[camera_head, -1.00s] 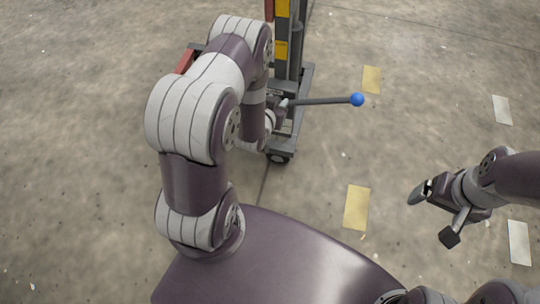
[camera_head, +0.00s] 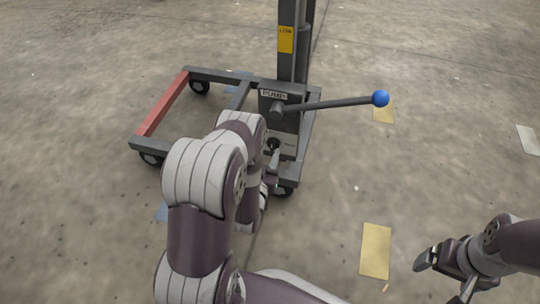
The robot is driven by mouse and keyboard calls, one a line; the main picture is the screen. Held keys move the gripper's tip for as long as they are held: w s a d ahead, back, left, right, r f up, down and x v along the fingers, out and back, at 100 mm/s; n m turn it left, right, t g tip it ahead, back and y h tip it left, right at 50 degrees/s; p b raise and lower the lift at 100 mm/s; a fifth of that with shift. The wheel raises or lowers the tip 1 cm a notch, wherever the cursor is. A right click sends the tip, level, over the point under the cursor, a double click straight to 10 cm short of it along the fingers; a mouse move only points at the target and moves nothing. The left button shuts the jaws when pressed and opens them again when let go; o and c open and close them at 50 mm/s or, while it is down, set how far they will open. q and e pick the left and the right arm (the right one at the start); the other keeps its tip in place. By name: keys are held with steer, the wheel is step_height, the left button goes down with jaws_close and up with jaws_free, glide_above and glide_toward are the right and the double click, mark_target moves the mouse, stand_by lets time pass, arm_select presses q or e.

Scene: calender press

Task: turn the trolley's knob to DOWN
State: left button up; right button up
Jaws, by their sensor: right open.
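The trolley (camera_head: 185,142) is a dark grey wheeled frame with a mast, ahead of me in the head view. Its post carries a plate marked PUMP and a lever (camera_head: 335,103) with a blue ball end. A small dark knob (camera_head: 273,143) sits low on a light plate under the lever; its pointer and lettering are too small to read. My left gripper (camera_head: 272,166) is just below the knob, partly hidden by my arm. I cannot tell if it touches the knob or how its jaws stand. My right gripper (camera_head: 440,275) is open and empty, low at the right.
The pump lever (camera_head: 381,98) sticks out to the right above my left gripper. The trolley's leg with a red bar (camera_head: 163,104) reaches to the left. Yellow floor patches (camera_head: 375,250) lie flat.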

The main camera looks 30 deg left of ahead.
mark_target(273, 145)
arm_select(q)
steer(key=shift+b+x, duration=0.3)
steer(key=shift+x, duration=0.95)
jaws_close()
